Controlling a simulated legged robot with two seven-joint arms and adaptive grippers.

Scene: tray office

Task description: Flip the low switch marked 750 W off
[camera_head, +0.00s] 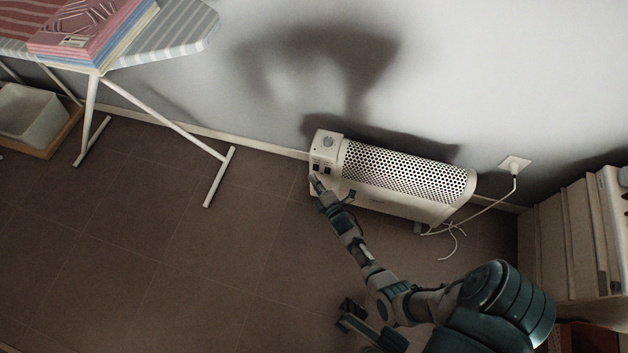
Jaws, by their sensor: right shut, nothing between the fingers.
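A white convector heater (410,180) with a perforated grille stands on the floor against the wall. Its left end panel carries a round dial (328,142) at the top and two small dark switches (321,168) below it. The 750 W marking is too small to read. My right gripper (318,184) is shut and empty, its tip at the lower part of the panel just below the switches. I cannot tell whether it touches the panel. It may hide part of the panel's lower edge.
A power cord (480,208) runs from the heater to a wall socket (514,164). An ironing board (170,35) with folded cloths (92,30) stands at the upper left, its legs on the tiles. A white bin (30,115) is at the left, a pale cabinet (570,235) at the right. Floor left of the heater is clear.

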